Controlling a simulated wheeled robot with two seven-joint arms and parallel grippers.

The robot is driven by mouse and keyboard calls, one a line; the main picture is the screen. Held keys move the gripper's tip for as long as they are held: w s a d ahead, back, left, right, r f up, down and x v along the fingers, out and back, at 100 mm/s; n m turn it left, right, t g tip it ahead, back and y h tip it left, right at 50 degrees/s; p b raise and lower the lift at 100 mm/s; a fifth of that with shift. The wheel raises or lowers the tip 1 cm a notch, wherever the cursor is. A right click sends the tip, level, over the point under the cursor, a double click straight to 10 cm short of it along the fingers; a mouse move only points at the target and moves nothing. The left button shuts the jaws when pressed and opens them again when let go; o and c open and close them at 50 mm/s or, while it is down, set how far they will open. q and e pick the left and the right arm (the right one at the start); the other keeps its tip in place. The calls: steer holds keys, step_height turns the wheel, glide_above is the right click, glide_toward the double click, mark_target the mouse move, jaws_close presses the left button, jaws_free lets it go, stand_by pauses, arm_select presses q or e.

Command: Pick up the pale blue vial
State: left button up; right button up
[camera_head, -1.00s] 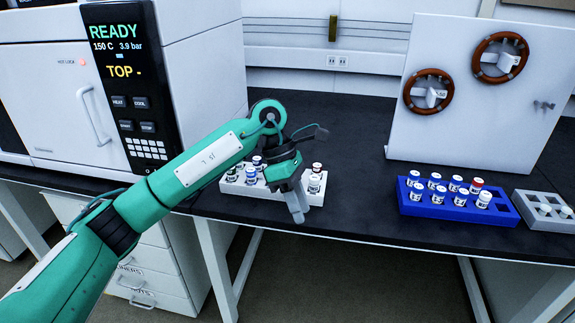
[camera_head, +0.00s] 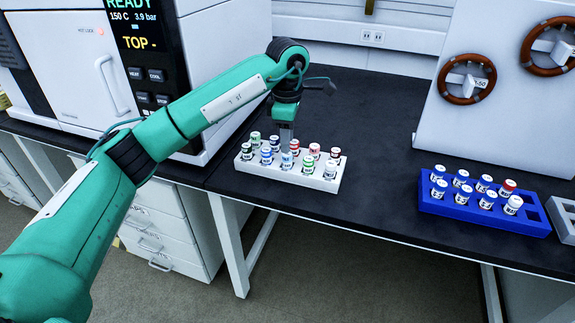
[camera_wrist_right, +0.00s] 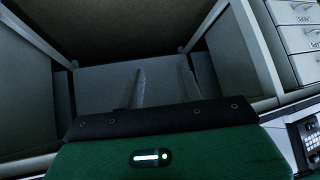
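A white rack (camera_head: 250,167) on the black bench holds two rows of vials with coloured caps. The vial that looks pale blue (camera_head: 287,161) stands upright in its front row, near the middle. My left gripper (camera_head: 287,140) points down over the rack, its fingers just above and behind that vial. The fingers overlap in this view, so I cannot tell their gap or any contact. My right gripper (camera_wrist_right: 162,90) shows in the right wrist view with two fingers apart and nothing between them, away from the rack.
Close neighbours are a blue-capped vial (camera_head: 266,155) and a green-capped vial (camera_head: 308,164). A blue rack (camera_head: 455,208) with vials stands right, before a white panel (camera_head: 440,130) with brown handwheels. A white instrument (camera_head: 75,65) stands left. The bench between the racks is clear.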

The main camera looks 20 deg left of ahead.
mark_target(287, 156)
arm_select(q)
steer(key=f, duration=0.5)
steer(key=shift+s+f+b, duration=0.2)
steer(key=shift+f+b, duration=0.1)
steer(key=shift+b, duration=0.05)
steer(key=shift+c, duration=0.5)
steer(key=c, duration=0.7)
